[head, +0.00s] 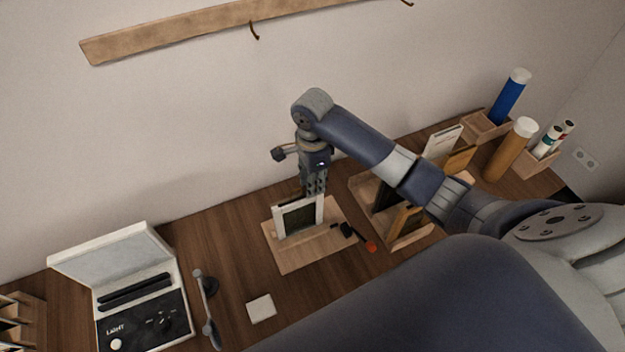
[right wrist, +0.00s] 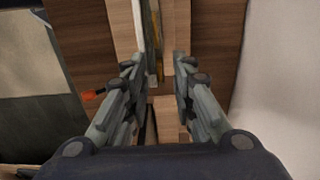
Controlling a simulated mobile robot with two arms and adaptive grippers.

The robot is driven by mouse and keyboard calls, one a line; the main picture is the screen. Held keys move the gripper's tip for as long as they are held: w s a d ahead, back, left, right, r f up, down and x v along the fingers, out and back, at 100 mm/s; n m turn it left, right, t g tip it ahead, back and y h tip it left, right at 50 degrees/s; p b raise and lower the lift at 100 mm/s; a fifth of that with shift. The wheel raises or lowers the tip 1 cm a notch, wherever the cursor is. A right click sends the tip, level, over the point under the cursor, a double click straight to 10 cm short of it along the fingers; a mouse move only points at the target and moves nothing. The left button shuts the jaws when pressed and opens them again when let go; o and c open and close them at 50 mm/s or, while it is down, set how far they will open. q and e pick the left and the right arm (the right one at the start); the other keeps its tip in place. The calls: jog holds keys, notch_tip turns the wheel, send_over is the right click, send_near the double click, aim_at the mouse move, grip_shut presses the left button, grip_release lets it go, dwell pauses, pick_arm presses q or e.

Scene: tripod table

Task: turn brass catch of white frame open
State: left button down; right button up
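The white frame (head: 278,224) stands upright on a light wooden board (head: 290,262) on the table, with a dark panel inside it. My right gripper (head: 315,192) points down at the frame's top right part. In the right wrist view the right gripper (right wrist: 156,72) is open, and the white frame (right wrist: 149,35) shows edge-on between and beyond its fingers. A thin brass-coloured strip (right wrist: 158,62) shows beside the frame's edge; I cannot tell whether it is the catch or how it is turned. No finger visibly grips anything. My left gripper is not in view.
A black tool with an orange-red end (head: 371,246) lies right of the frame. A wooden rack with panels (head: 408,225) stands further right. A white square (head: 261,307), a lamp-like item (head: 207,308) and an open case (head: 140,318) are left. The wall is close behind.

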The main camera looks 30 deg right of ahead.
notch_tip(320, 180, up, 12)
dwell(0.6)
jog(key=shift+s, duration=0.1)
dwell(0.4)
